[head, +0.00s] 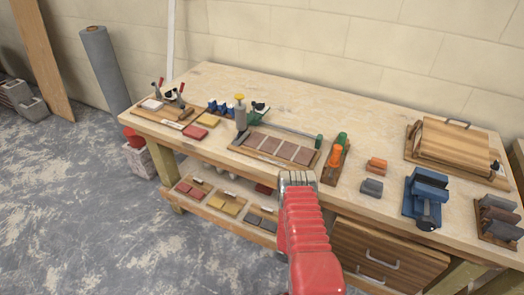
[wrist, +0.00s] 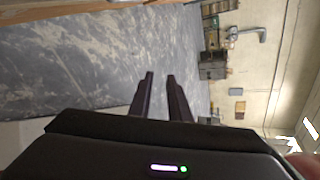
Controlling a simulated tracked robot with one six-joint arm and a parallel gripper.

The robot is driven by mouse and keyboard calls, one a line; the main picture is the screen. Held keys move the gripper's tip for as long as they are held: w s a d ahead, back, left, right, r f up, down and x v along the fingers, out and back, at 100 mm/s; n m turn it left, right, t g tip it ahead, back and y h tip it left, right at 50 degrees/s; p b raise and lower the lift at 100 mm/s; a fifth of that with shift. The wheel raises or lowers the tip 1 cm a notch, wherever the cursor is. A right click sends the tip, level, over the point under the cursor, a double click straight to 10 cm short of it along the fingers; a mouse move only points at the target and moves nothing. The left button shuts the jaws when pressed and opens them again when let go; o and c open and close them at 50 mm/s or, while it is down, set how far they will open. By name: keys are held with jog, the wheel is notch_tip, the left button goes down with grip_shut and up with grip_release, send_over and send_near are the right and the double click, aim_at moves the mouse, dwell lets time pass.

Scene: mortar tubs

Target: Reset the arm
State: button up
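My red arm reaches up from the bottom of the head view to the front edge of the workbench (head: 215,78). Its grey end (head: 297,179) appears in front of the bench edge, and the fingers cannot be made out there. In the wrist view my gripper (wrist: 160,76) shows two dark fingers apart with bare floor between them. It is open and holds nothing. The wrist view is turned on its side and looks across the floor toward a far wall.
The bench carries a board with brown tiles (head: 278,147), a blue vise (head: 425,196), a wooden press or box (head: 452,142) and orange and grey blocks (head: 376,166). A lower shelf holds trays (head: 228,205). A drawer unit (head: 385,250) stands right of my arm.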

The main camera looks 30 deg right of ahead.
jog(key=w+a+r+m+t+y, duration=0.2)
jog(key=w+a+r+m, duration=0.35)
jog(key=r, duration=0.55)
jog(key=w+a+r+m+t+y, duration=0.2)
jog(key=w+a+r+m, duration=0.3)
jog(key=r, duration=0.6)
jog(key=w+a+r+m+t+y, duration=0.1)
jog(key=w+a+r+m+t, duration=0.1)
jog(key=w+a+r+m, duration=0.65)
jog(key=s+a+r+t, duration=0.2)
jog(key=a+r+t, duration=0.1)
jog(key=r, duration=0.7)
jog(key=s+a+r+t+y, duration=0.1)
jog(key=s+a+r+t, duration=0.2)
jog(key=r, duration=0.8)
jog(key=s+a+r+t+y, duration=0.1)
jog(key=s+a+r+t, duration=0.2)
jog(key=r, duration=0.7)
jog(key=a+t, duration=0.2)
jog(key=a, duration=0.1)
jog(key=shift+s+r+m, duration=0.25)
jog(key=shift+r+m, duration=0.05)
jog(key=shift+a, duration=0.1)
